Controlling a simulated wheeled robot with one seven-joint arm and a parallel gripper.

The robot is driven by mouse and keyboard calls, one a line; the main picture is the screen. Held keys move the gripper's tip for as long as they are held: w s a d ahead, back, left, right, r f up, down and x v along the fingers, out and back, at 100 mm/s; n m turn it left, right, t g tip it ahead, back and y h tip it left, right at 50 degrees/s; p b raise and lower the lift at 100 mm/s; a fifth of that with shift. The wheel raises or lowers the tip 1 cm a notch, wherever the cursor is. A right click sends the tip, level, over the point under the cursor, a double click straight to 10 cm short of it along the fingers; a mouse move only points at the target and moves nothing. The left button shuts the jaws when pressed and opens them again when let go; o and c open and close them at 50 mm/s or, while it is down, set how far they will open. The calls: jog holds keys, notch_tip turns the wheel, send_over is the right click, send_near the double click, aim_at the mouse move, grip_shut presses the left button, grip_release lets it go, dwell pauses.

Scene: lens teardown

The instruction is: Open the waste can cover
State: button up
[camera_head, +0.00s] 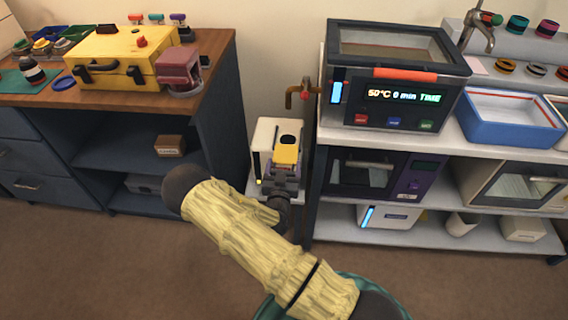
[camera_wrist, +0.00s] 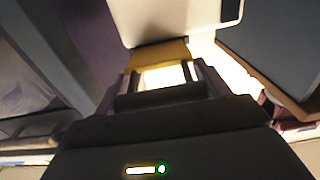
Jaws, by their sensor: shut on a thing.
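The waste can (camera_head: 264,140) is a white, boxy bin standing low between the two counters, with a dark patch on its top. A yellow piece, which looks like the waste can cover (camera_head: 286,154), shows at its front. My gripper (camera_head: 287,169) is at this yellow piece, shut on it. In the wrist view the yellow piece (camera_wrist: 160,52) lies across the fingertips of my gripper (camera_wrist: 163,75), with a white panel of the can (camera_wrist: 165,20) beyond it. My gripper and forearm hide the can's lower front. I cannot tell whether the cover is raised.
A wooden-topped cabinet (camera_head: 215,55) with a yellow case (camera_head: 115,58) stands at left. At right, a white bench (camera_head: 480,160) holds a heated bath (camera_head: 398,85) and a blue tray (camera_head: 510,128). A copper pipe (camera_head: 290,98) runs behind the can. The gap around the can is narrow; the floor in front is open.

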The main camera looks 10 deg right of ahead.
jog(key=o, duration=1.4)
jog(key=shift+c, duration=0.2)
jog(key=shift+s, duration=0.1)
jog(key=v, duration=1.7)
jog(key=shift+p, duration=0.3)
